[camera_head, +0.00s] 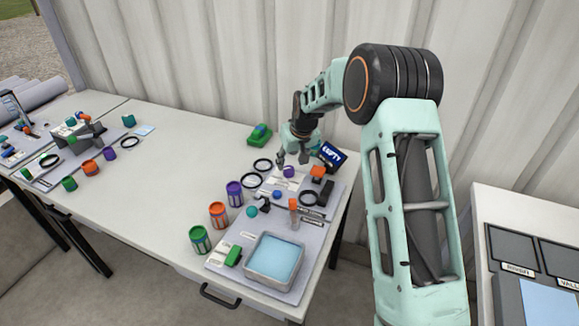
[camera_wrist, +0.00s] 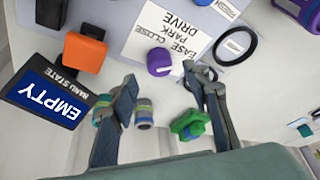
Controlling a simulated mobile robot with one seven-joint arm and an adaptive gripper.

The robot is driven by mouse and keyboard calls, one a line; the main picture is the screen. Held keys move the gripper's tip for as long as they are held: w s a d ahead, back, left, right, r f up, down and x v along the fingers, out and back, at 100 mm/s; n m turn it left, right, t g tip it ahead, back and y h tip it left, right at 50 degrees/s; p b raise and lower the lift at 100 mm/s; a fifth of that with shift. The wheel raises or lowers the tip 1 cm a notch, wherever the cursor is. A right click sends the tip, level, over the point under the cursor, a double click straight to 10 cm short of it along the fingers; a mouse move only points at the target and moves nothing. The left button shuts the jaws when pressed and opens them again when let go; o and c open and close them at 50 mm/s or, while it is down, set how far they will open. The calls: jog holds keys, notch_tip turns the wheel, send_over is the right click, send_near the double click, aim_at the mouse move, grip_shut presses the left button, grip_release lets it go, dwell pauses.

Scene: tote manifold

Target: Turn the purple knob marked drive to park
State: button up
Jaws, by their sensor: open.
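The purple knob (camera_wrist: 159,62) stands beside a white label plate (camera_wrist: 178,28) printed with the words CLOSE, EASE, PARK and DRIVE, upside down in the wrist view. I cannot tell which word the knob points to. In the head view the knob (camera_head: 289,172) sits on the grey board, just below my gripper. My gripper (camera_wrist: 166,84) is open and empty. Its fingers are spread to either side of the knob's picture position, with the knob a little beyond the tips; it appears apart from them. In the head view my gripper (camera_head: 292,160) hangs close above the knob.
An orange block (camera_wrist: 84,52) and a dark sign reading EMPTY (camera_wrist: 48,92) stand close beside the knob. A black ring (camera_wrist: 235,46) lies on the other side. A green object (camera_head: 259,135) is behind. A blue-filled tray (camera_head: 249,276) and several colored cans (camera_head: 218,215) are nearer.

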aim_at(290, 168)
jog(key=shift+x, duration=2.1)
jog(key=c, duration=1.2)
jog(key=shift+o, duration=0.2)
jog(key=shift+n, duration=0.3)
jog(key=shift+w+d+f+n+y+b, duration=0.15)
jog(key=shift+n+y+b, duration=0.15)
jog(key=shift+n+b, duration=0.3)
jog(key=shift+n+g+y+b, duration=0.4)
jog(key=shift+n+b, duration=0.15)
jog(key=shift+n, duration=0.65)
jog(key=n+g, duration=0.1)
jog(key=n, duration=0.1)
jog(key=n+y, duration=0.1)
jog(key=n, duration=0.2)
jog(key=shift+g+b, duration=0.4)
jog(key=shift+w+n, duration=0.1)
jog(key=shift+n, duration=0.3)
